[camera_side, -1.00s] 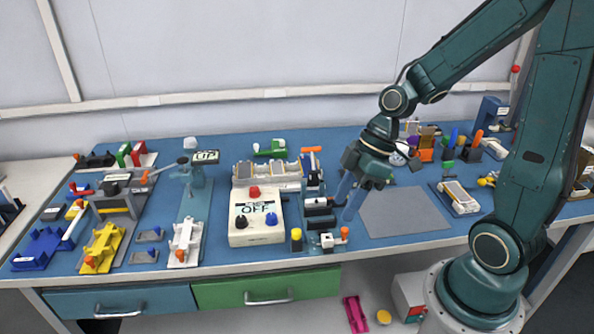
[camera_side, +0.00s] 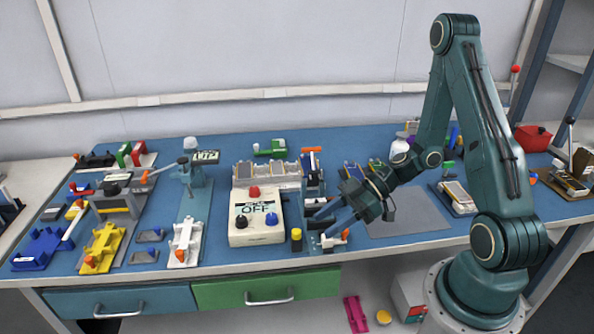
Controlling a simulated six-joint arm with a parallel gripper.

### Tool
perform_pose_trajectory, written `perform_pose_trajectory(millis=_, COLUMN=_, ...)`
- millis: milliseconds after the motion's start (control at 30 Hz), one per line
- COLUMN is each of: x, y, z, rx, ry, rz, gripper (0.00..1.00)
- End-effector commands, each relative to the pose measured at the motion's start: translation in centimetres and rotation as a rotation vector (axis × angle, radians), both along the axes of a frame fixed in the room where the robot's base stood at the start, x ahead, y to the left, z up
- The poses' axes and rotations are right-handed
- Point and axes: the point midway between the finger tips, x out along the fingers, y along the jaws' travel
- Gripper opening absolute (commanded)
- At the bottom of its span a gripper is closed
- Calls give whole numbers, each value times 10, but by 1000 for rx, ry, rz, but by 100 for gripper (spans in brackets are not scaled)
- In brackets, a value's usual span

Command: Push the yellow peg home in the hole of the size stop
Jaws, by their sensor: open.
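A short yellow-topped black piece (camera_side: 296,236), which may be the yellow peg, stands upright near the front edge of the blue bench. Just right of it is a small dark fixture with a white block and an orange knob (camera_side: 344,233); I cannot tell whether this is the size stop. My gripper (camera_side: 318,224) is open, with its long blue-grey fingers reaching left and slightly down over this fixture. The fingers cover part of it, and any hole is hidden or too small to see. I cannot tell whether the fingers touch anything.
A white box with an OFF label (camera_side: 257,224) stands left of the gripper. A black and blue fixture with an orange handle (camera_side: 312,165) rises behind it. A grey mat (camera_side: 415,222) lies clear at right. Colourful fixtures crowd the left side.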

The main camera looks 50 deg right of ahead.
Motion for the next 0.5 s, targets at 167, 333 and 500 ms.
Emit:
perform_pose_trajectory(millis=167, x=5, y=-12, z=-14, rx=58, ry=-95, rz=-82, gripper=47)
perform_pose_trajectory(millis=333, x=9, y=-23, z=-23, rx=81, ry=-169, rz=-153, gripper=47)
perform_pose_trajectory(millis=500, x=10, y=-28, z=-27, rx=88, ry=-204, rz=-190, gripper=47)
